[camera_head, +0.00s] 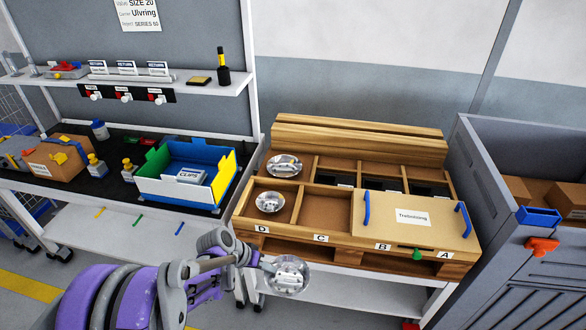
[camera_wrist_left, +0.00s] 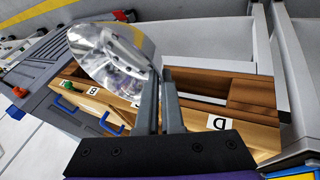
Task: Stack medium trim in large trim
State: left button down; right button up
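My left gripper (camera_head: 266,266) is shut on the edge of a round, shiny chrome trim (camera_head: 290,277). It holds the trim in the air in front of the wooden box (camera_head: 340,246); the trim also shows in the left wrist view (camera_wrist_left: 108,58), tilted, by the fingertips (camera_wrist_left: 168,85). A second chrome trim (camera_head: 270,202) lies in the front-left compartment, above label D. A third chrome trim (camera_head: 284,166) lies in the back-left compartment and looks larger than the second. I cannot tell the held trim's size for sure. My right gripper is not in view.
A wooden lid (camera_head: 410,217) with blue handles covers the front-right compartments. The compartment above label C (camera_head: 324,208) looks empty. A blue, green and yellow bin (camera_head: 186,176) stands on the workbench at left. A grey crate (camera_head: 520,250) with cardboard boxes stands at right.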

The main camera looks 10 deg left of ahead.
aim_at(286, 171)
jog(key=j+z, duration=1.05)
jog(key=j, duration=0.25)
jog(key=i+j, duration=0.65)
